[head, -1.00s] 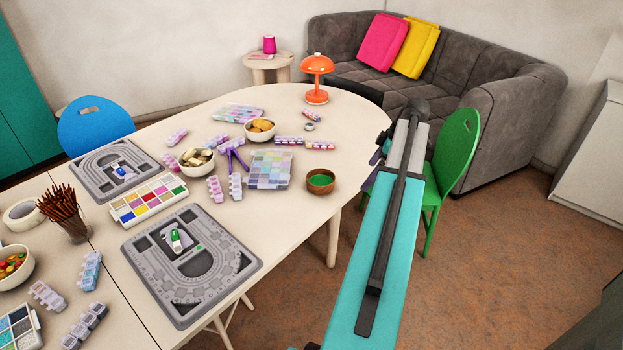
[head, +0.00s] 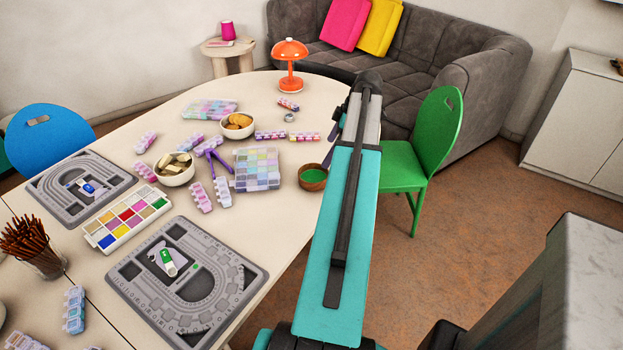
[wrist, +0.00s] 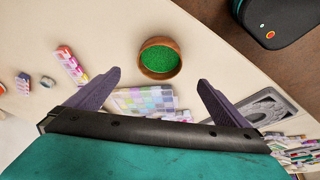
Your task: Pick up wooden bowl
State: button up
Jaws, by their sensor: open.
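The wooden bowl (head: 313,178) is brown, filled with green beads, and sits upright on the table near its right edge. In the wrist view the bowl (wrist: 160,58) lies beyond the fingertips, roughly midway between them and apart from both. My gripper (wrist: 158,84) is open and empty, with its two dark fingers spread wide. In the head view my gripper (head: 337,122) is mostly hidden behind my teal arm, just right of the bowl.
A bead organizer (head: 257,169) lies left of the bowl, with small pill-style boxes (head: 270,136) nearby. An orange lamp (head: 290,62) stands at the table's far end. A green chair (head: 424,140) stands right of the table. A grey bead board (head: 188,276) lies in front.

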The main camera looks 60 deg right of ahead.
jog(key=p, duration=0.1)
send_near(309, 180)
jog(key=shift+s+f, duration=0.15)
jog(key=shift+f, duration=0.4)
dwell(0.3)
jog(key=shift+f+p, duration=0.1)
jog(key=shift+p, duration=0.2)
jog(key=shift+w+a+f+p, duration=0.3)
jog(key=shift+w+f+p, duration=0.2)
jog(key=shift+f, duration=0.3)
jog(key=shift+p+x, duration=0.3)
jog(key=shift+x, duration=1.25)
jog(key=shift+w, duration=0.1)
jog(key=c, duration=1)
jog(key=shift+r, duration=0.1)
